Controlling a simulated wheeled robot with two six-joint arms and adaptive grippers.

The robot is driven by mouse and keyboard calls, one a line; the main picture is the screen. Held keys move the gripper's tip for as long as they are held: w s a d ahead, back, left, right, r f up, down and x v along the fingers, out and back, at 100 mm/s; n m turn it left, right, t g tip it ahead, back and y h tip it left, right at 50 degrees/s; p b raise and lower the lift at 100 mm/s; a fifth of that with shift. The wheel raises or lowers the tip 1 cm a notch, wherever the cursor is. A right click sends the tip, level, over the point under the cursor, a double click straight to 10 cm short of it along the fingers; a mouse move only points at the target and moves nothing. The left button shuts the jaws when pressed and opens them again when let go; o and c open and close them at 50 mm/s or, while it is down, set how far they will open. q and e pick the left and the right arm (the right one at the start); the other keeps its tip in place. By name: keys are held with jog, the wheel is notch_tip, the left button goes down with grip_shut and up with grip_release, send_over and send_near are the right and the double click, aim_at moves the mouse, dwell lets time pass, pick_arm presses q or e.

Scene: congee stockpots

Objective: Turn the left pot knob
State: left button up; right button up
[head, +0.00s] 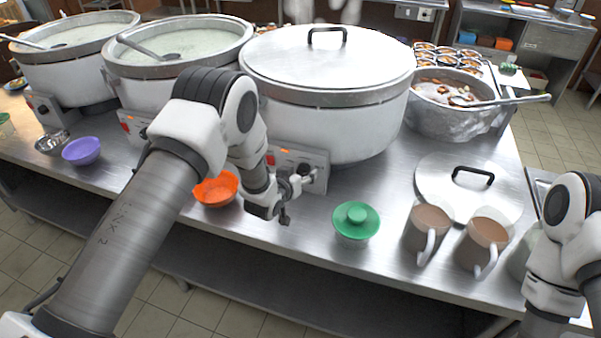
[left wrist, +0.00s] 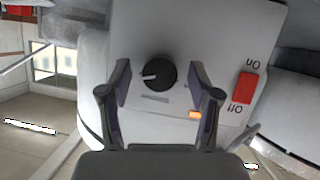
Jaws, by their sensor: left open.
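A control box (head: 318,160) sits at the front of the big lidded pot (head: 330,115), the rightmost of the three large pots. In the left wrist view its round black knob (left wrist: 160,72) has a white pointer turned to the left of the picture. In the left wrist view the open left gripper (left wrist: 160,88) has one finger on each side of the knob, with gaps showing. My right gripper is outside the views; only part of my right arm shows.
An orange bowl (head: 216,189) and a green-lidded bowl (head: 356,222) stand near the left arm. Two brown-filled mugs (head: 429,228) and a loose lid (head: 486,180) are at the right. The box has a red switch (left wrist: 245,87) and an orange light (left wrist: 195,115).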

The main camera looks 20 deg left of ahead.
pick_arm(q)
jog(key=shift+s, duration=0.1)
jog(key=c, duration=1.1)
jog(key=shift+c, duration=0.2)
